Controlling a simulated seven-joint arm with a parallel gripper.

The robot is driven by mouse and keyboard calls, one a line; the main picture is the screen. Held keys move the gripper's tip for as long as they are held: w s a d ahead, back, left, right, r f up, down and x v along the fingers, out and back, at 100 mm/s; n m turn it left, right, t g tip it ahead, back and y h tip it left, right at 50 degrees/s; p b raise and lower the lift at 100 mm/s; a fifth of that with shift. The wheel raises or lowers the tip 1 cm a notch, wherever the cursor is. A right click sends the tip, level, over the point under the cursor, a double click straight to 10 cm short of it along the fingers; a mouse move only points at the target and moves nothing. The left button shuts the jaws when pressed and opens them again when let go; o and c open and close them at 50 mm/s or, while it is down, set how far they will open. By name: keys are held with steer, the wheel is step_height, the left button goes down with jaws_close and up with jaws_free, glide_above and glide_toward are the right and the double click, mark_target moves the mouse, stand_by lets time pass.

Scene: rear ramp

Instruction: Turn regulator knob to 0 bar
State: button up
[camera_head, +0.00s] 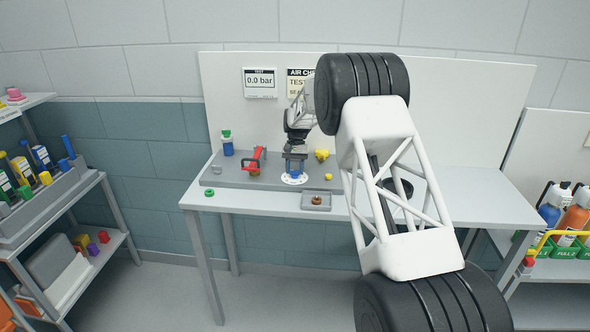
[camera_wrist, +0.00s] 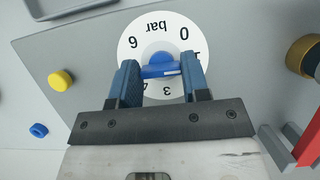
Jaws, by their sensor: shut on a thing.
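The regulator knob (camera_wrist: 158,68) is blue and sits at the centre of a white round dial (camera_wrist: 130,45) marked "bar", 0, 3, 4, 6 and a partly hidden number at right. My gripper (camera_wrist: 160,75) is shut on the knob, one blue finger at each side. A pale mark shows on the knob; which number it points at is hard to tell. In the head view the dial (camera_head: 294,179) lies on the grey board below my gripper (camera_head: 294,163). A wall sign (camera_head: 260,82) reads "TEST 0.0 bar".
On the bench (camera_head: 455,200) are a red-handled part (camera_head: 256,160), a green-capped blue bottle (camera_head: 227,143), yellow parts (camera_head: 321,155), a green ring (camera_head: 209,192) and a small tray (camera_head: 341,204) with a brown ring. Shelves stand at left and right. My arm hides part of the bench's right side.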

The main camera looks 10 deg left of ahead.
steer(key=n+h, duration=0.1)
steer(key=n, duration=0.3)
steer(key=shift+a+n+h, duration=0.1)
steer(key=shift+n+h, duration=0.2)
steer(key=shift+h, duration=0.1)
steer(key=n+t+h, duration=0.1)
steer(key=n, duration=0.3)
steer(key=shift+n+t, duration=0.3)
steer(key=o, duration=0.9)
steer(key=shift+a+r, duration=0.1)
steer(key=shift+r, duration=0.05)
steer(key=shift+v, duration=3.75)
steer(key=shift+a, duration=0.1)
steer(key=shift+r, duration=0.1)
